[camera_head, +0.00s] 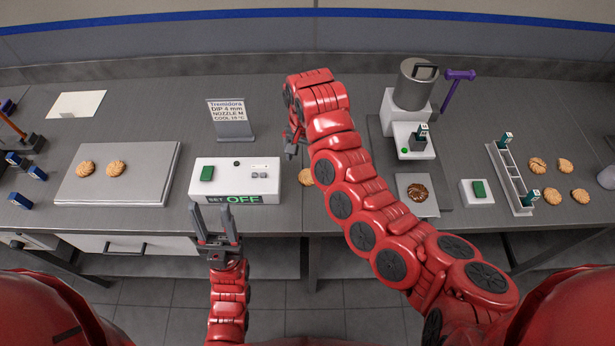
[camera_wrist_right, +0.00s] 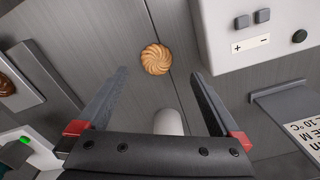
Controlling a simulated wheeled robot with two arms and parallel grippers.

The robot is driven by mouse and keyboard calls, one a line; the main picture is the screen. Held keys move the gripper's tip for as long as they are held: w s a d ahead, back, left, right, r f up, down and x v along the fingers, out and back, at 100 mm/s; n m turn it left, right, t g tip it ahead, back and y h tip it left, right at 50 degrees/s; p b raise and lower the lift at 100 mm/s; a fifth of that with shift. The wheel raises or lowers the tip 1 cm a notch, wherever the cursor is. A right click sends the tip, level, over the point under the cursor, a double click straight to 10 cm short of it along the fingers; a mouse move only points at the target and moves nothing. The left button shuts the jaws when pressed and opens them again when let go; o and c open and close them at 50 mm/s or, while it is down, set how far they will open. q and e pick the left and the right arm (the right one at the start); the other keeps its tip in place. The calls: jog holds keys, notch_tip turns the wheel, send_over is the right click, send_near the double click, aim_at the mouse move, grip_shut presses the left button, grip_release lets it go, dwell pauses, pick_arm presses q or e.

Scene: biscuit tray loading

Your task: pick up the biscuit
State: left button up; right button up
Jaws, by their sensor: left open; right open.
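A round, swirled golden biscuit (camera_wrist_right: 156,59) lies on the grey counter in the right wrist view, ahead of and between the two fingers of my right gripper (camera_wrist_right: 160,95). In the head view the same biscuit (camera_head: 306,177) is partly hidden behind my right arm, beside the white control box. My right gripper (camera_head: 292,145) is mostly hidden by its own arm there. My left gripper (camera_head: 217,232) is open and empty, in front of the control box.
The white control box (camera_head: 262,185) reading "SET OFF" stands left of the biscuit. A tray (camera_head: 140,190) at left holds two biscuits. Several biscuits (camera_head: 552,196) lie at far right beside a narrow rack (camera_head: 507,180).

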aim_at(308, 174)
jog(key=shift+w+d+f, duration=0.1)
jog(key=shift+f, duration=0.55)
jog(key=shift+w+d+f, duration=0.1)
jog(key=shift+f, duration=0.5)
jog(key=shift+d+f, duration=0.1)
jog(key=shift+f, duration=0.25)
notch_tip(308, 174, down, 3)
jog(key=shift+w+d+r+p, duration=0.1)
jog(key=shift+d+r+p, duration=0.1)
jog(key=shift+p, duration=0.65)
jog(key=shift+f, duration=0.5)
jog(key=c, duration=0.8)
